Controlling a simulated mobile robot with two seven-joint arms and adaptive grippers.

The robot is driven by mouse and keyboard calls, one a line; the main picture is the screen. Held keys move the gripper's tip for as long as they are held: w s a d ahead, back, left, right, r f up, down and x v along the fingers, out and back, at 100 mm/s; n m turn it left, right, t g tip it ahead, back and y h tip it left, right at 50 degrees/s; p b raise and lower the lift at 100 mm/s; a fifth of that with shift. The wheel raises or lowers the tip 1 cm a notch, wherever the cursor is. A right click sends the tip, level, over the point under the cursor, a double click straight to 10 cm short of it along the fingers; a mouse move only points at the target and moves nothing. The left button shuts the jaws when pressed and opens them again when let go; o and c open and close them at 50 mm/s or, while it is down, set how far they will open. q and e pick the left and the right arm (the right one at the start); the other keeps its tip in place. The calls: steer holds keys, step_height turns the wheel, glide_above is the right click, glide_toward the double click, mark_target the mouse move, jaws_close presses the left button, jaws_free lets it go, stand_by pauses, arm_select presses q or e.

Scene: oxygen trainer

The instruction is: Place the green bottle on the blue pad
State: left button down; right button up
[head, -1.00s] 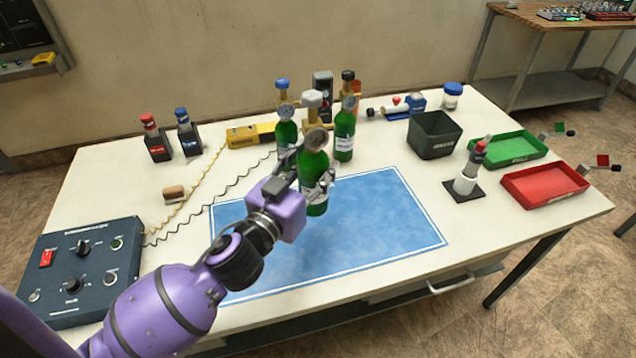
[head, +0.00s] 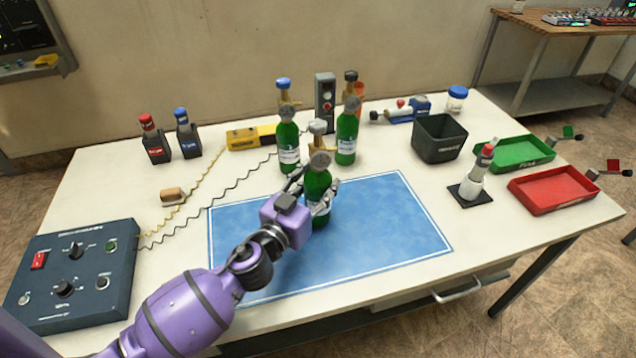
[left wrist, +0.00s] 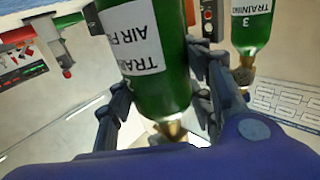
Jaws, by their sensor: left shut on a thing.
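A green bottle (head: 319,184) with a brass valve and a round gauge on top is held upright by my left gripper (head: 313,192). The gripper is shut around its body. The bottle is in front of the back part of the blue pad (head: 380,225), which has a white border line. I cannot tell whether its base touches the pad. In the left wrist view the bottle (left wrist: 155,75) appears upside down between the fingers, its white label reading "TRAINING AIR". My right gripper is not in view.
Two other green bottles (head: 288,145) (head: 346,142) stand just behind the held one. A dark bin (head: 437,138), a green tray (head: 515,152) and a red tray (head: 553,190) are at the right. A control box (head: 72,272) is at the left. The pad's right half is clear.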

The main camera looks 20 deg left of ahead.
arm_select(q)
steer(key=shift+w, duration=0.1)
steer(key=c, duration=1.3)
jaws_free()
steer(key=shift+f, duration=0.15)
steer(key=o, duration=0.4)
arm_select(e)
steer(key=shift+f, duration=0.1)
arm_select(q)
steer(key=shift+r, duration=0.35)
steer(key=s, duration=0.4)
steer(key=s+a+b, duration=0.1)
steer(key=s, duration=0.3)
steer(key=s+a, duration=0.1)
steer(key=s, duration=0.3)
steer(key=shift+a+f+b, duration=0.15)
steer(key=shift+b, duration=0.25)
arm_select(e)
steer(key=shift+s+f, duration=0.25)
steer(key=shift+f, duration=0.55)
